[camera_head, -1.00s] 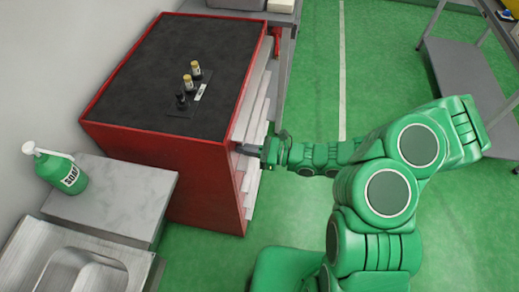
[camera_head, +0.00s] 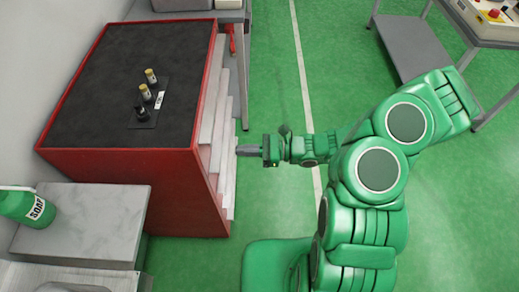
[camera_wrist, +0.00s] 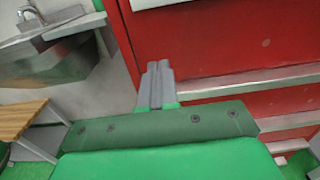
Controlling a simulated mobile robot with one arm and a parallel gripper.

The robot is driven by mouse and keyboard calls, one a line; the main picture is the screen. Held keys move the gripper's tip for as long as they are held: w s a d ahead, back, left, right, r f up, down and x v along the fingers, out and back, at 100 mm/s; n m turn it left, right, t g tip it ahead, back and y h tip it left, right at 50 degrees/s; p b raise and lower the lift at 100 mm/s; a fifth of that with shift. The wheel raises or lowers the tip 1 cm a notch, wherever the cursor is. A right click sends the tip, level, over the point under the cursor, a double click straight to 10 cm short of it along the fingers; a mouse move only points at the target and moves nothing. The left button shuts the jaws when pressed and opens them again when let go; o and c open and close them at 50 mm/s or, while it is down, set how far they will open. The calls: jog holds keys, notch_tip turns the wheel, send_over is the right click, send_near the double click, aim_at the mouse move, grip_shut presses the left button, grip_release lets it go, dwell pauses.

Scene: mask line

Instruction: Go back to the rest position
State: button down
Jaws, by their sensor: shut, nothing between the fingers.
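My gripper (camera_head: 240,150) is at the end of my green arm, just right of the red cabinet's drawer side in the head view. Its grey fingers are together with nothing between them. The wrist view also shows the shut fingers (camera_wrist: 157,77), pointing toward the red drawer fronts. The red cabinet (camera_head: 120,165) has a black top and a column of drawers with pale handles (camera_head: 222,150). In the head view a gap shows between the fingertips and the drawer fronts.
Small bottles (camera_head: 146,92) stand on the cabinet top. A soap bottle (camera_head: 27,207) stands on a grey counter (camera_head: 95,215) at left. A grey shelf (camera_head: 412,48) stands at the upper right. Green floor (camera_head: 270,210) is open right of the cabinet.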

jog(key=shift+d, duration=2.3)
jog(key=shift+r, duration=0.1)
jog(key=s+r+n+g+h, duration=0.7)
jog(key=s+r+n, duration=0.3)
jog(key=r+n, duration=0.4)
jog(key=s+d+r+n+t+h, duration=0.4)
jog(key=s+d+r+h, duration=0.7)
jog(key=d, duration=0.4)
jog(key=shift+s+r+t, duration=0.3)
jog(key=shift+r+t, duration=0.3)
jog(key=shift+r, duration=0.15)
